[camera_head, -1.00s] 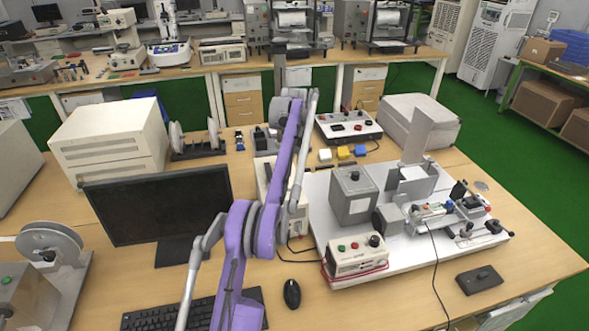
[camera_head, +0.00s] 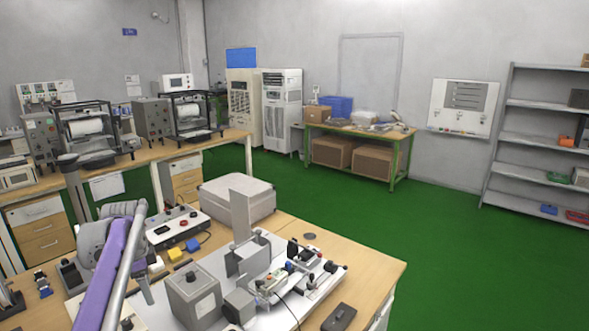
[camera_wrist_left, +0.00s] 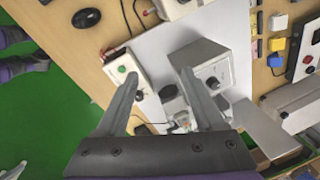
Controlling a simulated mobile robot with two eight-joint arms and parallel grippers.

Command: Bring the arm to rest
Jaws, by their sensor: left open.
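My left arm (camera_head: 104,272), purple and grey, rises from the lower left of the head view over the near bench. Its gripper cannot be made out clearly there. In the left wrist view my left gripper (camera_wrist_left: 158,76) is open, with its two grey fingers spread and nothing between them. It is above the white board with the test rig, and a grey box with a dial (camera_wrist_left: 214,76) shows beside the right finger. My right gripper is in neither view.
The near bench (camera_head: 372,268) carries the white board, a grey case (camera_head: 238,199) and a small dark box (camera_head: 338,317). Behind it stand a long bench with instruments, a green-framed table (camera_head: 394,160) and shelves (camera_head: 538,104). The green floor (camera_head: 480,265) at the right is clear.

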